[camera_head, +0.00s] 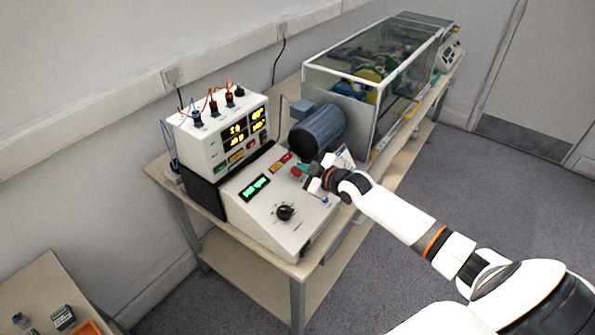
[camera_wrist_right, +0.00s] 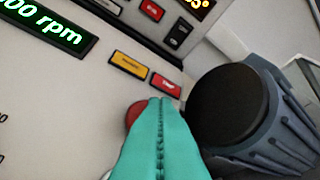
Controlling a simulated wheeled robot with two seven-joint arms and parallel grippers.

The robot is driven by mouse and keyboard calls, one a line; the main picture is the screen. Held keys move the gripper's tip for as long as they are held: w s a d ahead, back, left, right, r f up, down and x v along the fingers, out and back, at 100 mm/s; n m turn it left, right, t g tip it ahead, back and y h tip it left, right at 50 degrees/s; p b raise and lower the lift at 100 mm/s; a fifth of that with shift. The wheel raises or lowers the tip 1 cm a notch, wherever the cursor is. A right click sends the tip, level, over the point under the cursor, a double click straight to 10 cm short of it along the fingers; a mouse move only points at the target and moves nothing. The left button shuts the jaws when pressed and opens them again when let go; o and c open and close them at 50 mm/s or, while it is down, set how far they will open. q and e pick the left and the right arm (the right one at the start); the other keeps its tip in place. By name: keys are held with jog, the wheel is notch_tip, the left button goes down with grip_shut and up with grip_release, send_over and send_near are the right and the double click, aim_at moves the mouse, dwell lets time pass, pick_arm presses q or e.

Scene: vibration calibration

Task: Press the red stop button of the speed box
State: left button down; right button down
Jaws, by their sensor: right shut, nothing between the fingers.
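The speed box (camera_head: 262,222) is a light sloped box with a green display and a black knob (camera_head: 285,212). A round red button (camera_head: 296,173) is near its upper right edge; in the right wrist view this red button (camera_wrist_right: 132,114) is partly hidden behind my fingers. A rectangular red key (camera_wrist_right: 166,86) with small white lettering lies just beyond the fingertips, beside a yellow key (camera_wrist_right: 129,65). My right gripper (camera_head: 303,168), with teal fingers (camera_wrist_right: 160,104), is shut and empty over this area. I cannot tell whether it touches the round button. My left gripper is out of view.
A blue-grey motor (camera_head: 318,129) stands close behind the fingertips. A white meter box (camera_head: 216,143) with lit displays and cables stands at the left. A clear-covered rig (camera_head: 372,62) is farther along the bench (camera_head: 190,198).

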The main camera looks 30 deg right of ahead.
jog(key=shift+w+a+f+b, duration=0.1)
jog(key=shift+w+f+b, duration=0.2)
jog(key=shift+f, duration=0.25)
dwell(0.6)
jog(key=shift+s, duration=0.1)
jog(key=shift+s+r+p, duration=0.3)
jog(key=shift+r+p, duration=0.4)
jog(key=shift+p, duration=0.1)
jog(key=r+p, duration=0.1)
jog(key=s+r+p, duration=0.1)
jog(key=r+p, duration=0.1)
jog(key=s+d+r+p, duration=0.1)
jog(key=p, duration=0.1)
jog(key=shift+r, duration=0.25)
dwell(0.4)
dwell(0.5)
